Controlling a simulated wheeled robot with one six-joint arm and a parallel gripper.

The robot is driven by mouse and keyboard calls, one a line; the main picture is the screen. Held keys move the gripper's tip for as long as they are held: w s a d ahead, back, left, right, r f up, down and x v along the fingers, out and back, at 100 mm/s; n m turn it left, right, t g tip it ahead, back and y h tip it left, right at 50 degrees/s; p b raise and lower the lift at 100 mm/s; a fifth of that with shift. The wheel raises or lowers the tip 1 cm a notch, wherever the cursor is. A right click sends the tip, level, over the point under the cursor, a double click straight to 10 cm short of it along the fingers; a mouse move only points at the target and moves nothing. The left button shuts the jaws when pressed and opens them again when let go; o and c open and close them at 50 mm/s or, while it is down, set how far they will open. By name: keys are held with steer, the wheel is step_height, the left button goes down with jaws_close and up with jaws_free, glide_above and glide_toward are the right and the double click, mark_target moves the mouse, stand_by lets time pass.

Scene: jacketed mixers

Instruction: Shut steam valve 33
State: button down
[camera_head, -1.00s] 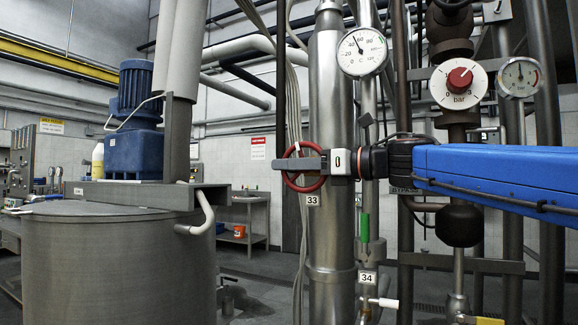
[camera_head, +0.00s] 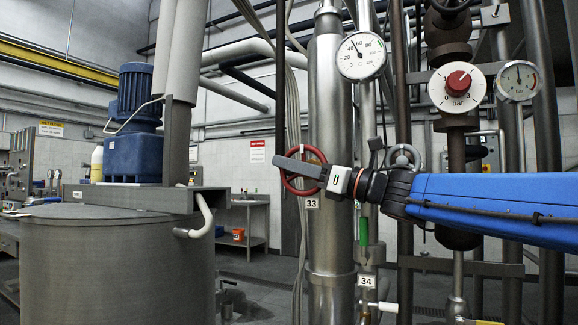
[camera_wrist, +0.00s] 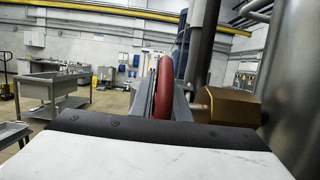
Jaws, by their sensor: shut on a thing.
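The steam valve's red handwheel (camera_head: 291,182) stands upright on the steel pipe above the label 33 (camera_head: 312,203). My gripper (camera_head: 296,168) reaches in from the right and is shut on the wheel's rim, its fingers lying tilted across it. In the wrist view the red wheel (camera_wrist: 164,88) shows edge-on between the grey fingers (camera_wrist: 162,100). A brass valve body (camera_wrist: 228,105) is to the right of the wheel there. The fingers hide part of the wheel, and its hub is hard to make out in the head view.
A green-handled valve (camera_head: 364,231) by label 34 (camera_head: 367,282) sits just below right. Gauges (camera_head: 361,56) and (camera_head: 457,87) dials hang above my arm. A jacketed vessel (camera_head: 120,265) with a blue motor (camera_head: 133,125) stands at left. Dark pipes crowd the right.

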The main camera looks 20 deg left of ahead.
steer(key=c, duration=1.7)
jaws_free()
steer(key=shift+d, duration=0.1)
steer(key=v, duration=1.7)
steer(key=shift+s+d, duration=0.1)
